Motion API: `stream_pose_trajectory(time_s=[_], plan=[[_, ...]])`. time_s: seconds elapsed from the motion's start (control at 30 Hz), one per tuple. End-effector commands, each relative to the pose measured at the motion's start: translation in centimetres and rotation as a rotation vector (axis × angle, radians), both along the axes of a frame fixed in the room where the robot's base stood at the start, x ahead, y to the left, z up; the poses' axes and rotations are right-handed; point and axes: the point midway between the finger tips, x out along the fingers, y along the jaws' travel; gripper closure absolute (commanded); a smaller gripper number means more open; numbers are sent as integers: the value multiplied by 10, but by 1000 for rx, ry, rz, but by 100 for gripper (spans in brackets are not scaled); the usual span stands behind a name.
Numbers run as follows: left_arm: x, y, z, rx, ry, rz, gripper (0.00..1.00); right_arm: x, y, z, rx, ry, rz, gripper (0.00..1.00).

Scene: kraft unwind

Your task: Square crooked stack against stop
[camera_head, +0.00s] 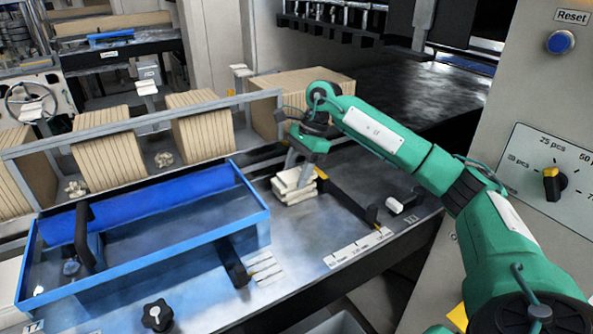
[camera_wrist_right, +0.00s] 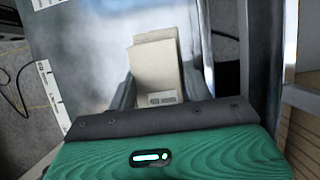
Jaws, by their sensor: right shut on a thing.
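A small crooked stack (camera_head: 290,188) of cream, carton-like pieces lies on the metal table. Its layers are offset and turned against each other. My right gripper (camera_head: 301,168) reaches down onto the stack from above. In the right wrist view the stack (camera_wrist_right: 157,62) lies between the two fingers of the gripper (camera_wrist_right: 160,88), which is shut on it. A printed label shows on the near piece. A dark bar (camera_head: 345,194), which looks like the stop, lies just right of the stack in the head view; whether they touch is unclear. My left gripper is out of view.
A blue tray (camera_head: 262,217) stands left of the stack. A white block (camera_head: 405,204) and a ruled scale strip (camera_head: 358,247) are to the right and front. A grey rail (camera_head: 140,123) and large brown board stacks (camera_head: 205,132) are behind. A control panel (camera_head: 548,165) stands at right.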

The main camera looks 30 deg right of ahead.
Motion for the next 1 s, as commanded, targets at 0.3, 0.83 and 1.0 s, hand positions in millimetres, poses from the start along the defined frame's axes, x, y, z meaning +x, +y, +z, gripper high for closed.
stream_pose_trajectory(time_s=[0.3,0.83,1.0], plan=[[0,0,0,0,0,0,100,0,-2,0,0,0,-1,72],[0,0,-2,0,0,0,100,0,-10,0,0,0,-1,72],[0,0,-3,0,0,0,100,-1,-13,0,0,-1,-1,72]])
